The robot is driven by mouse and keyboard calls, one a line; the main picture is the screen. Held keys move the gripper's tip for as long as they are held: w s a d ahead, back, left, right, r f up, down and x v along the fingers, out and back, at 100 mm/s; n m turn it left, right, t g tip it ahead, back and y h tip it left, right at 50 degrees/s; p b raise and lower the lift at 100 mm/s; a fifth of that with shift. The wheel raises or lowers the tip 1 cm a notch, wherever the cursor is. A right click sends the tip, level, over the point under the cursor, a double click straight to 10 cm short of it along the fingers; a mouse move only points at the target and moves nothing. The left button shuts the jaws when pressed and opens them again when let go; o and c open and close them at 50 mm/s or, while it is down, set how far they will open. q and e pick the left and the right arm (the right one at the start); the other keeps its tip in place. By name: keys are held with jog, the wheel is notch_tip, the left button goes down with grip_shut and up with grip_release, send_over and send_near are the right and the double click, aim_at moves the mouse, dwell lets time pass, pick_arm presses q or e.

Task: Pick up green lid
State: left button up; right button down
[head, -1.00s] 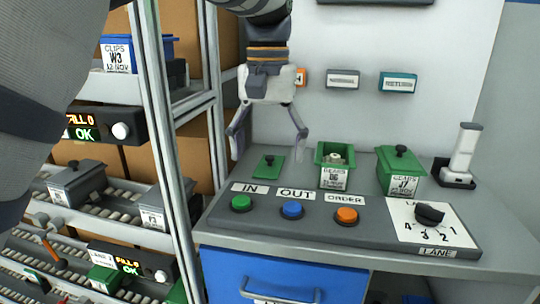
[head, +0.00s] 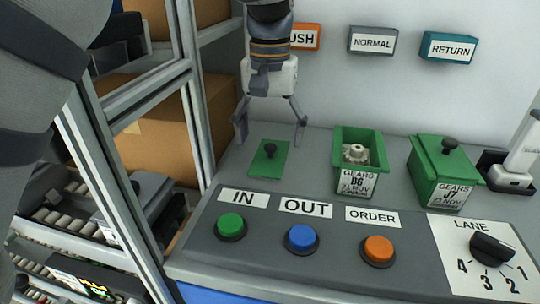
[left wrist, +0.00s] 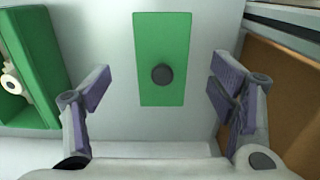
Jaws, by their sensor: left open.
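The green lid (head: 269,158) lies flat on the grey bench, left of the open green bin. It has a dark round knob at its middle. In the left wrist view the lid (left wrist: 161,90) lies between the two fingers, with its knob a little right of the picture's middle. My left gripper (head: 270,138) is open and empty, pointing down above the lid and apart from it. In the left wrist view the open fingers (left wrist: 160,88) stand either side of the lid. My right gripper does not show.
The open green bin (head: 370,163) labelled GEARS holds pale parts. A lidded green bin (head: 436,185) stands right of it. The button panel (head: 335,265) with IN, OUT and ORDER buttons lies in front. A metal rack post (head: 190,100) is close on the left.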

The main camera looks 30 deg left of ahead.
aim_at(268, 162)
pick_arm(q)
jog(key=f, duration=0.4)
jog(key=shift+s+f, duration=0.2)
jog(key=c, duration=1.1)
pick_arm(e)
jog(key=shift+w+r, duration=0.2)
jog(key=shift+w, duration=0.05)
